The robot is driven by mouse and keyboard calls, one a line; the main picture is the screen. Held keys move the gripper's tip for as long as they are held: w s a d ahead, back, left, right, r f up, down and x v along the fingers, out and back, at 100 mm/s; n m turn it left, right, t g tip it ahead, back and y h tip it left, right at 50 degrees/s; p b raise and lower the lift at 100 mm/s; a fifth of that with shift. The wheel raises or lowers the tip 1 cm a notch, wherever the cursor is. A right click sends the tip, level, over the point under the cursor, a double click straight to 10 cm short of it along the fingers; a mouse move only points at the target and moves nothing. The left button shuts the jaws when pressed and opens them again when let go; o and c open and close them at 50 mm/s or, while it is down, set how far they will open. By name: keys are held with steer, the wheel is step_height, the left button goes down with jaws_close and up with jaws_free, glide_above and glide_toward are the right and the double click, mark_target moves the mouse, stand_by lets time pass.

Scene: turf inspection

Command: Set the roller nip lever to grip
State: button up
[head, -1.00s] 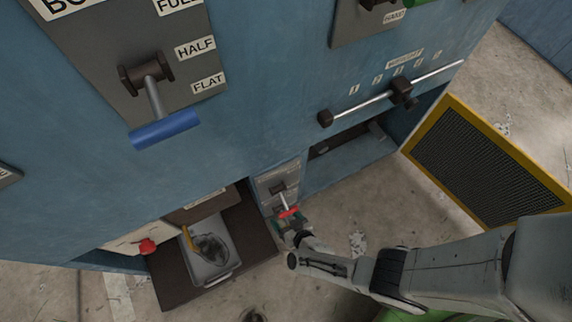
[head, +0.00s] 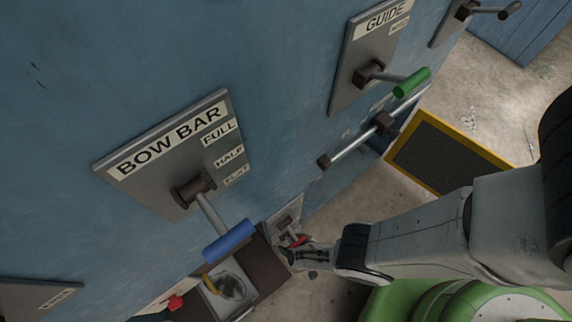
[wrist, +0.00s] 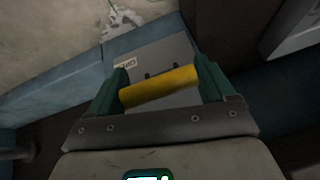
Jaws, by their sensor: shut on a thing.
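A small grey lever plate (head: 284,213) sits low on the blue machine, just right of the dark tray area in the head view. My gripper (head: 294,249) is at that handle, partly hidden by my wrist. In the wrist view, my teal fingers (wrist: 160,90) are shut on a cylindrical handle (wrist: 158,87), which looks yellow there. The grey plate (wrist: 165,58) lies behind it, with a small label (wrist: 124,66) too small to read surely. The lever's exact setting is unclear.
The bow bar lever with a blue handle (head: 229,240) juts out above left. A green-handled guide lever (head: 411,81) and a sliding rail (head: 352,147) are above right. A yellow-framed mesh panel (head: 447,157) stands right. A grey tray (head: 236,309) lies lower left.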

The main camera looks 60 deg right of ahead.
stand_by(0.4)
steer(key=o, duration=1.4)
steer(key=shift+c, duration=0.2)
steer(key=shift+r, duration=0.1)
